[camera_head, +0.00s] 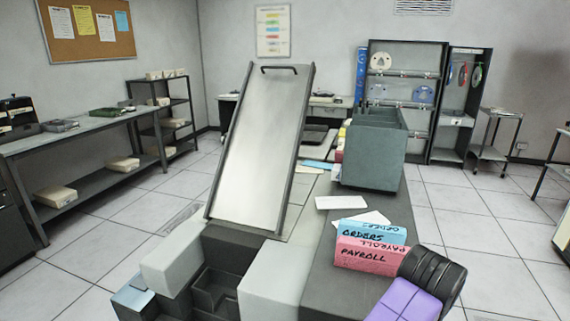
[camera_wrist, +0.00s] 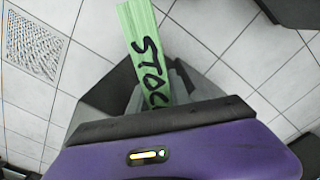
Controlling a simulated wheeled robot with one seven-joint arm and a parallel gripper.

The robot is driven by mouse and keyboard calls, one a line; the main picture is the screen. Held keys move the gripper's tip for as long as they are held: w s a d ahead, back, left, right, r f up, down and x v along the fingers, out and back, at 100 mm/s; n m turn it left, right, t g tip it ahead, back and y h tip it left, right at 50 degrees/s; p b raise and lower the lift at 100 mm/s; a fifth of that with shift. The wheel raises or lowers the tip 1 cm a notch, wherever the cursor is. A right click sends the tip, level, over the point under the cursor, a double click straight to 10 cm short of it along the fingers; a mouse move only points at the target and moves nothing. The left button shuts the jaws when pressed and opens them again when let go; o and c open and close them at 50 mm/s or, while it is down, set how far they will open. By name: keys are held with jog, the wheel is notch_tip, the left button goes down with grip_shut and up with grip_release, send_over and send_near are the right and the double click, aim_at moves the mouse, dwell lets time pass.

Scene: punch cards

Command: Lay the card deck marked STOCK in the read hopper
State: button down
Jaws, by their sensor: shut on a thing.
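The green card deck (camera_wrist: 147,45) marked STOCK shows in the wrist view. My gripper (camera_wrist: 160,90) is shut on it, with grey fingers around its lower part. The deck's far end sticks out beyond the fingers, and floor tiles show behind it. The deck and the fingers are not visible in the head view, where part of my purple arm (camera_head: 408,302) shows at lower right. No label names the read hopper. A sloped metal chute (camera_head: 260,145) with side rails leads down to a dark recessed machine part (camera_head: 213,290), but I cannot tell if this is the hopper.
A blue ORDERS deck (camera_head: 372,231) and a pink PAYROLL deck (camera_head: 370,257) stand on the dark counter right of the chute. A grey-green open bin (camera_head: 370,160) stands behind them. Loose cards (camera_head: 341,202) lie between. Pale blocks (camera_head: 170,264) flank the recessed part.

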notch_tip(320, 180, down, 16)
jog(key=s+m, duration=0.3)
jog(key=m, duration=0.2)
jog(key=shift+m, duration=0.4)
